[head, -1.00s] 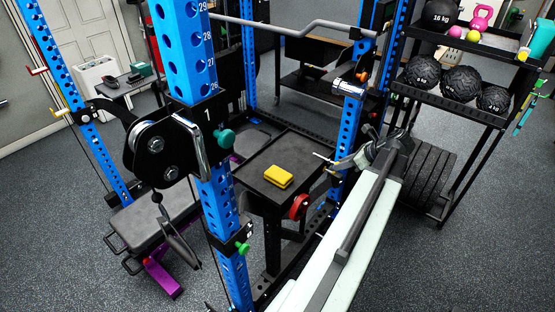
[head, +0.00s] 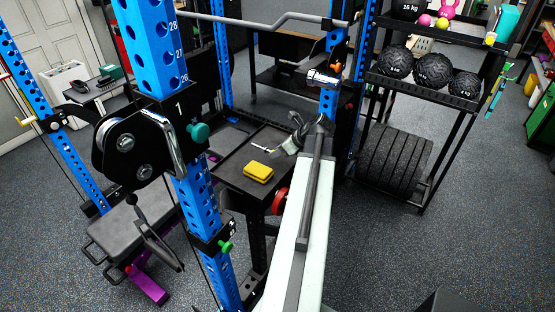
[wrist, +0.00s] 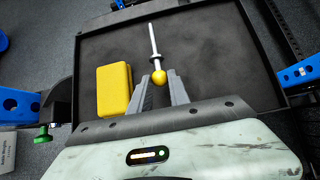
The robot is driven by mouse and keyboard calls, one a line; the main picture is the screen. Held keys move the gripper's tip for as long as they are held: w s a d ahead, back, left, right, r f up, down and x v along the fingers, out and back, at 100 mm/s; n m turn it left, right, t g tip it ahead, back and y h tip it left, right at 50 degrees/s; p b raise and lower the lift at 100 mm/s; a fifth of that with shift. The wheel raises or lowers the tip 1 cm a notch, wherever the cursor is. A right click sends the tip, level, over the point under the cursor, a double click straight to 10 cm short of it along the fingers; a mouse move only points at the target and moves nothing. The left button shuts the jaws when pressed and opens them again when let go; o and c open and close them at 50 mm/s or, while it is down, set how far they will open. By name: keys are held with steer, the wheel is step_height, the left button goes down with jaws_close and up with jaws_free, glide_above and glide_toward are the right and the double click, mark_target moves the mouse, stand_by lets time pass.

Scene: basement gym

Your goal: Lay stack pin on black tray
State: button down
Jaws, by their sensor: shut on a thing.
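The stack pin (wrist: 154,45) has a silver shaft, a collar and a yellow round knob. My gripper (wrist: 160,86) is shut on it near the knob, with the shaft pointing away beyond the fingers in the wrist view. The pin also shows in the head view (head: 261,148), as a short pale rod left of my gripper (head: 284,147). The black tray (wrist: 220,55) lies beneath the pin and fills most of the wrist view; it also shows in the head view (head: 232,168). I cannot tell the gap between pin and tray.
A yellow block (wrist: 114,90) lies on the tray, left of my fingers. Blue rack uprights (head: 205,225) stand on both sides of the tray. The tray's right part is bare. A rack of black balls (head: 434,70) stands at the right.

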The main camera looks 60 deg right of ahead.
mark_target(272, 161)
step_height(272, 161, down, 3)
steer(key=shift+s+d+f+b, duration=0.1)
steer(key=shift+f+b, duration=0.1)
steer(key=shift+b, duration=0.7)
steer(key=shift+r, duration=0.25)
steer(key=shift+f, duration=0.25)
steer(key=c, duration=1.2)
jaws_free()
steer(key=shift+r, duration=0.1)
steer(key=shift+c, duration=0.2)
steer(key=p+v, duration=0.9)
steer(key=v, duration=0.3)
steer(key=shift+r, duration=0.2)
